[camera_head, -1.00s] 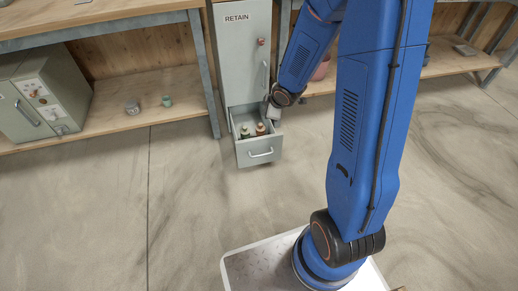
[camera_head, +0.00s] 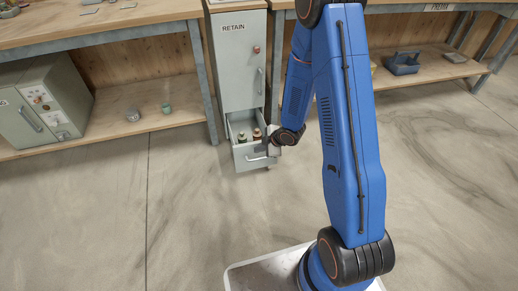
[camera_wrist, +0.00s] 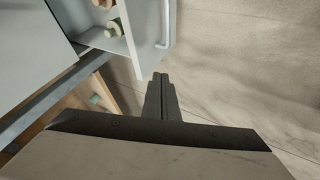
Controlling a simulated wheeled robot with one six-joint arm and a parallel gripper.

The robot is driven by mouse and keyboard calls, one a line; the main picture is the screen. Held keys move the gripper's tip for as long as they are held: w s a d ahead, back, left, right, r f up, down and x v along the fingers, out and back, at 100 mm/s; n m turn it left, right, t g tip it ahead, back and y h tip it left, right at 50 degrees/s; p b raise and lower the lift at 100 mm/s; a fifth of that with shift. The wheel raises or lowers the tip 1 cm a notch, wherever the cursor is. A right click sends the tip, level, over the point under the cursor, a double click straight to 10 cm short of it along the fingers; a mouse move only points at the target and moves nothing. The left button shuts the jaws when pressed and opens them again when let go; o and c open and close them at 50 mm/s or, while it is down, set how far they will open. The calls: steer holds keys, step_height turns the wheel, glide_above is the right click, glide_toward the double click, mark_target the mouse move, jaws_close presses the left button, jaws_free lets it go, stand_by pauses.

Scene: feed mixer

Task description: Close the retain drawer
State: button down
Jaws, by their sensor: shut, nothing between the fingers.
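The retain drawer (camera_head: 249,162) is a grey drawer at the bottom of the cabinet marked RETAIN (camera_head: 238,60). It stands pulled out, with small capped bottles (camera_head: 257,134) inside. A bar handle is on its front; the handle also shows in the wrist view (camera_wrist: 167,28). My gripper (camera_head: 261,149) is at the right part of the drawer front, its fingers pointing left. In the wrist view my gripper (camera_wrist: 160,79) is shut and empty, its tips just below the drawer's front corner and handle. I cannot tell whether it touches the drawer.
Workbenches with lower shelves stand on both sides of the cabinet. A blue-grey bin (camera_head: 403,64) is on the right shelf. The concrete floor before the drawer is clear.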

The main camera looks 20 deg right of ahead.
glide_toward(244, 150)
step_height(244, 150, down, 3)
steer(key=s+a, duration=0.1)
steer(key=s, duration=0.1)
steer(key=w, duration=0.2)
steer(key=shift+w+a+f, duration=0.25)
steer(key=shift+w+f, duration=0.05)
steer(key=shift+w, duration=0.7)
steer(key=shift+w, duration=0.1)
